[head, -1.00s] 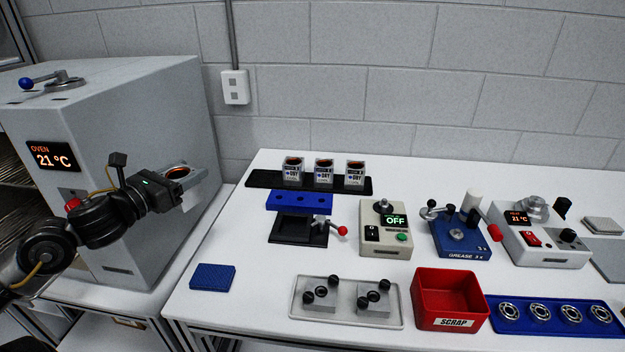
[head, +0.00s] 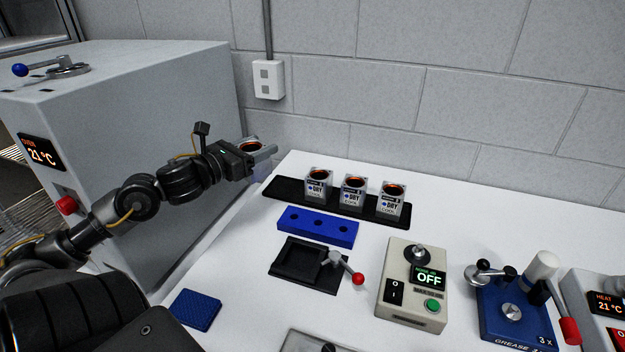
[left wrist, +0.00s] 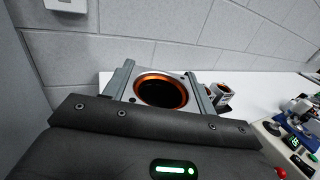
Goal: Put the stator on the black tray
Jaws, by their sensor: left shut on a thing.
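My left gripper (head: 262,152) is shut on a stator, a grey square housing with a copper ring inside (head: 250,147). In the left wrist view the stator (left wrist: 160,92) sits between the two grey fingers (left wrist: 163,88). It is held in the air near the left end of the black tray (head: 279,190). Three stators labelled DRY and COOL, (head: 318,184), (head: 352,189) and (head: 393,198), stand in a row on the tray. The tray's left end is bare. My right gripper is not in view.
The grey oven (head: 120,120) stands left of the table. In front of the tray are a blue block with holes (head: 318,226), a black fixture with a red-knobbed lever (head: 300,264) and a beige switch box (head: 412,285). A blue mat (head: 195,310) lies front left.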

